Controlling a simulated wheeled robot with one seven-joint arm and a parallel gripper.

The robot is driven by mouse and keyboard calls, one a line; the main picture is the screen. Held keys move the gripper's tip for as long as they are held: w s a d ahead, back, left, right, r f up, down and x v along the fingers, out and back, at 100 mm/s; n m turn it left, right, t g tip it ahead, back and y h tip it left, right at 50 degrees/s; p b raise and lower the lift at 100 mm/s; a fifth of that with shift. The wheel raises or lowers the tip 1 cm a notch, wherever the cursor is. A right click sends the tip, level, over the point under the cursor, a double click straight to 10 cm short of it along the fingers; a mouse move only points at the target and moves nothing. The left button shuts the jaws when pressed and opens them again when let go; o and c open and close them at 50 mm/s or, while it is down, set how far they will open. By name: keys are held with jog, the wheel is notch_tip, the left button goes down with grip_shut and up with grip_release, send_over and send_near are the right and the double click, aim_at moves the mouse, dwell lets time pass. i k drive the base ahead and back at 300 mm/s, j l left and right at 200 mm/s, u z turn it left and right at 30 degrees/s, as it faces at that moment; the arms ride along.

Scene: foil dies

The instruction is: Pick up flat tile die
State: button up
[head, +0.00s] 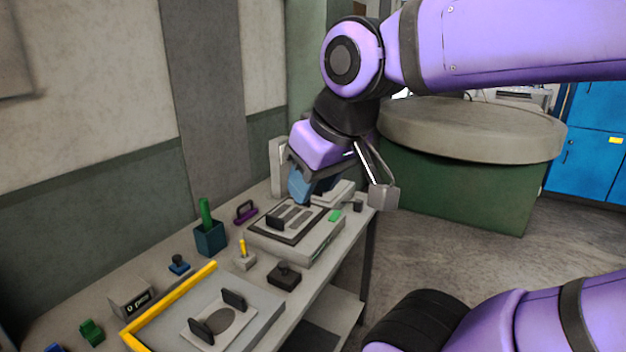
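Several die-like pieces show in the head view, and I cannot tell for sure which one is the flat tile die. A pale flat plate with a dark round patch (211,326) and two black upright grips lies in the front tray. A dark flat block with a knob (284,276) sits on the bench. A dark-framed plate with grey bars (297,220) and a black grip lies on the light grey machine. My gripper (302,198) is above the back of that machine, pointing down. A blue part shows at its end; its fingers are partly hidden, so its opening is unclear.
The light grey machine (312,246) stands on the bench. The front tray (262,318) has a yellow edge. A dark blue cup (210,238) holds a green stick. A yellow-handled stamp (244,258) and a small blue knob (179,264) stand nearby. A round-topped green counter (460,175) is behind.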

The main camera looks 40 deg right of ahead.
aim_at(291, 217)
jog(key=l, duration=0.45)
jog(key=k+l, duration=0.15)
jog(key=l, duration=0.35)
jog(key=l+u, duration=0.1)
jog(key=l, duration=0.35)
jog(key=i+l, duration=0.15)
jog(key=l, duration=0.15)
jog(key=i+l, duration=0.1)
jog(key=l, duration=0.2)
jog(key=i+l+u, duration=0.1)
jog(key=i+l, duration=0.25)
jog(key=i, duration=0.25)
